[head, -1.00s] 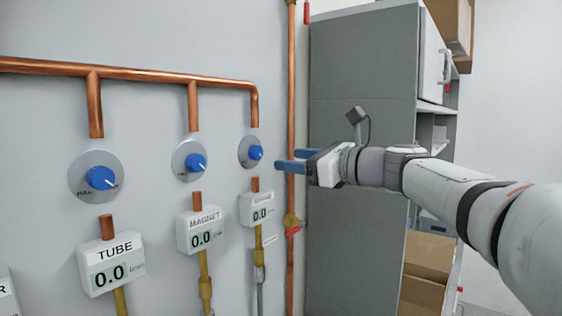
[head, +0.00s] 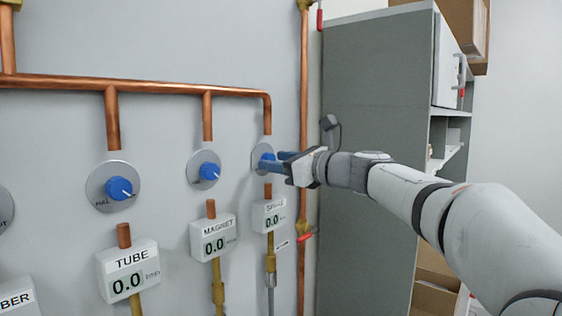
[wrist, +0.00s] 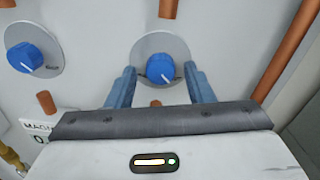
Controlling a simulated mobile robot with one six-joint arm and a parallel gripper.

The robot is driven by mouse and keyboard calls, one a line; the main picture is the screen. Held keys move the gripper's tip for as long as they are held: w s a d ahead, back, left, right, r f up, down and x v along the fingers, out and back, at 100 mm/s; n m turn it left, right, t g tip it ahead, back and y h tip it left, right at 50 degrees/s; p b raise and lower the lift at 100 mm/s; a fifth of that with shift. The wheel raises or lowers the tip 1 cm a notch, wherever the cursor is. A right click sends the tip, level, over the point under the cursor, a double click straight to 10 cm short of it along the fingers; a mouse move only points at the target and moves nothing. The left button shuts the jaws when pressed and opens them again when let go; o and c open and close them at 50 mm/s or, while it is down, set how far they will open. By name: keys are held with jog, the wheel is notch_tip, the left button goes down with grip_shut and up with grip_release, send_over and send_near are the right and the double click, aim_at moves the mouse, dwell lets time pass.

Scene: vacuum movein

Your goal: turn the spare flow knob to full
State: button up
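The spare flow knob (head: 267,157) is the small blue knob on a grey round dial at the right end of the pipe row, partly hidden by my fingers in the head view. In the wrist view the knob (wrist: 160,68) shows fully, with its white pointer line down and slightly right. The dial lettering there is too small to read. My gripper (wrist: 159,72) is open, with one blue finger on each side of the knob and a visible gap to each. The spare meter (head: 269,215) below appears to read 0.0.
The magnet knob (head: 204,167) and tube knob (head: 119,188) sit to the left, with meters at 0.0. A vertical copper pipe (head: 303,130) and a grey cabinet (head: 370,110) stand close on the right. A copper pipe (head: 160,86) runs above the knobs.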

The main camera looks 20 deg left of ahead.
jog(key=c, duration=0.8)
jog(key=shift+d, duration=0.2)
jog(key=shift+c, duration=0.3)
jog(key=shift+a, duration=0.15)
